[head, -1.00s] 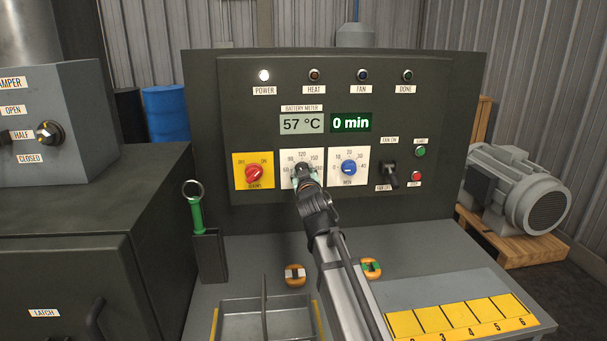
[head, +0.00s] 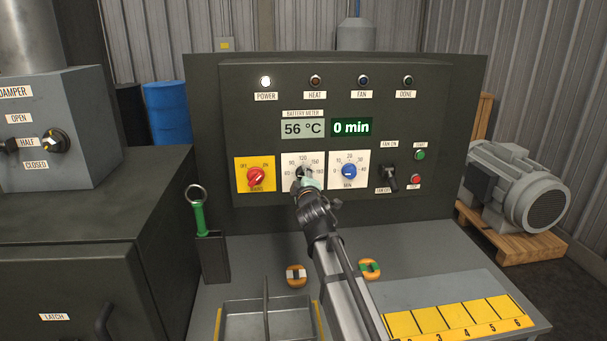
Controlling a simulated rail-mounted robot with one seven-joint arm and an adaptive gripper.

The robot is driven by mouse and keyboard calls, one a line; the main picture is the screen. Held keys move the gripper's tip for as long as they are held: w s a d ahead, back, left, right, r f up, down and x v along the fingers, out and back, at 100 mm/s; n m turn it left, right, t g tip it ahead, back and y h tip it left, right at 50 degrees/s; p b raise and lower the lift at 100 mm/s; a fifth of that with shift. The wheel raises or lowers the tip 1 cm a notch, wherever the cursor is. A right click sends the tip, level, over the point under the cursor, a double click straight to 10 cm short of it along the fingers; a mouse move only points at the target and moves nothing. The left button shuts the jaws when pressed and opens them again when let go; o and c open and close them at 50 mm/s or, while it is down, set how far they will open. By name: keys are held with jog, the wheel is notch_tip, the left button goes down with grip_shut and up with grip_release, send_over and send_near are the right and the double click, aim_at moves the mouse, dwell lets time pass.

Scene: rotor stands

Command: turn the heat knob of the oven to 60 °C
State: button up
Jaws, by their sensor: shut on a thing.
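The oven control panel (head: 435,110) stands upright at the back of the bench. The heat knob sits on a white dial plate (head: 287,160) marked with temperatures, between the red mains knob (head: 256,177) and the blue minutes knob (head: 349,171). My gripper (head: 308,180) is at the heat dial, shut on the knob, and hides most of it, so its pointer cannot be read. The display (head: 303,129) above reads 56 °C, and the timer display (head: 352,127) reads 0 min. The power lamp (head: 265,82) is lit white.
A black fan switch (head: 389,178), a green button (head: 420,155) and a red button (head: 415,180) are right of the dials. A green-handled tool (head: 198,215) stands in a holder at left. A divided tray (head: 240,322) and numbered yellow plates (head: 455,317) lie in front.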

jog(key=shift+r+n+p, duration=0.1)
jog(key=shift+n+p, duration=0.3)
jog(key=shift+n, duration=0.5)
jog(key=o, duration=1.1)
jog(key=shift+w, duration=0.1)
jog(key=shift+o, duration=0.2)
jog(key=v, duration=1.2)
